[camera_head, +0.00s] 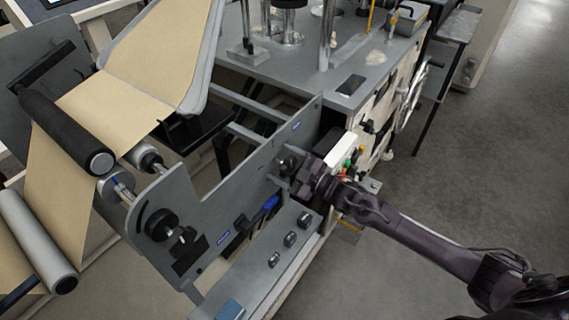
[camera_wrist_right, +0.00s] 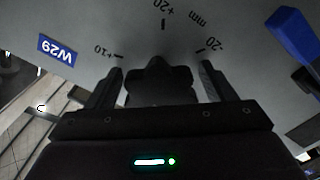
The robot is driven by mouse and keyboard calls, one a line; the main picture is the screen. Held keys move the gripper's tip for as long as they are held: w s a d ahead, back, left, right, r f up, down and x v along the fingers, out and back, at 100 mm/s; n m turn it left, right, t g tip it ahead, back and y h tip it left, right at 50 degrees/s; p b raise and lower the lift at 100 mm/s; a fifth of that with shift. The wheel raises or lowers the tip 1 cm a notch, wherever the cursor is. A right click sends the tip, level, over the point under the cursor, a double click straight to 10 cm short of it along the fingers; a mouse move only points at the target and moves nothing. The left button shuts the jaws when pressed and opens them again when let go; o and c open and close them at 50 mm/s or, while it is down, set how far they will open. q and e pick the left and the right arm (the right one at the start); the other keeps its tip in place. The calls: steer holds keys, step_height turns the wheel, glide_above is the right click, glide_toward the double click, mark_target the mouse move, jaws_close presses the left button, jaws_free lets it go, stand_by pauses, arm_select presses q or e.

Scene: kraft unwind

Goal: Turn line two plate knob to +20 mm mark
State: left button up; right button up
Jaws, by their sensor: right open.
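The dark plate knob (camera_wrist_right: 160,84) sits on the grey plate (camera_wrist_right: 110,25) in the right wrist view. Printed marks +10, +20 and -20 with "mm" lie around it. The knob's narrow top faces roughly towards the +20 mark, but its pointer is too dark to read exactly. My right gripper (camera_wrist_right: 160,88) is open, one finger on each side of the knob with a gap on both sides. In the head view my right gripper (camera_head: 302,176) is at the plate's right end, by the round knob (camera_head: 287,164), partly hiding it. My left gripper is not in view.
A blue handle (camera_head: 270,203) stands out from the plate left of my gripper; it also shows in the wrist view (camera_wrist_right: 292,34). A grey control box (camera_head: 270,262) with several dark switches lies below. Kraft paper rollers (camera_head: 70,130) fill the left. Floor on the right is free.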

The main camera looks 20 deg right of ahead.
steer(key=shift+c, duration=0.3)
steer(key=c, duration=0.9)
steer(key=shift+c, duration=0.2)
